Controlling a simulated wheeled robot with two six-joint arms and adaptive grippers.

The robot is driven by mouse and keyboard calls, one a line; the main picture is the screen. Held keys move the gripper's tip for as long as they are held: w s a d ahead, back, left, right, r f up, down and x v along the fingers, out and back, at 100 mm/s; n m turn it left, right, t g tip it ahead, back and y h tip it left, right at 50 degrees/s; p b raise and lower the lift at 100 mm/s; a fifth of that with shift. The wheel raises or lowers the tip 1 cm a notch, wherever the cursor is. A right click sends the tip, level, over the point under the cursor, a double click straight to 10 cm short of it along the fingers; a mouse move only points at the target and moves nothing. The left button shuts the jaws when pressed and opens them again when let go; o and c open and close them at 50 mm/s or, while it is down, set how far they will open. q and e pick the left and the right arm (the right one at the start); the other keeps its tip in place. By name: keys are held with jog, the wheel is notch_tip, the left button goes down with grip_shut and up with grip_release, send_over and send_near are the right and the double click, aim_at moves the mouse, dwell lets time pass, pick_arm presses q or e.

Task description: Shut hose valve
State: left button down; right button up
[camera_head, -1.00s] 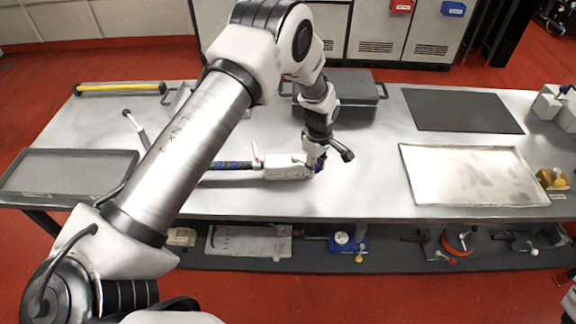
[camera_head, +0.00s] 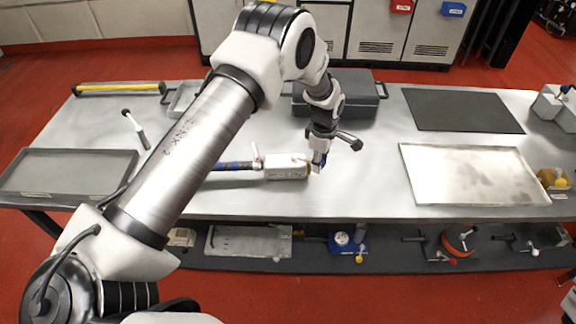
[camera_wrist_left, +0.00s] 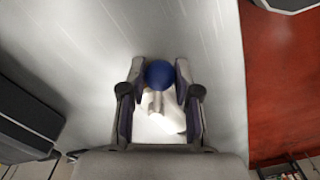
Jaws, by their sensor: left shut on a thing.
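The hose (camera_head: 235,166) is blue and dark and runs along the middle of the table into a white valve body (camera_head: 287,168). A small lever with a reddish tip (camera_head: 256,150) stands up near their joint. My left gripper (camera_head: 319,161) is at the right end of the valve body. In the left wrist view, its two fingers (camera_wrist_left: 160,84) are shut on a round blue knob (camera_wrist_left: 160,73) on a pale metal stem (camera_wrist_left: 156,103). The fingers hide much of the knob in the head view. My right gripper is not in view.
A grey case (camera_head: 350,108) stands behind my left gripper. A pale tray (camera_head: 408,170) and dark mat (camera_head: 460,108) lie right; a grey tray (camera_head: 15,183) lies left. A hammer-like tool (camera_head: 137,130) lies behind my left arm. Table is clear between gripper and pale tray.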

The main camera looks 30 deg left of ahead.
pick_arm(q)
jog(key=c, duration=0.9)
grip_release()
notch_tip(320, 180, up, 7)
jog(key=p, duration=0.5)
jog(key=shift+r, duration=0.1)
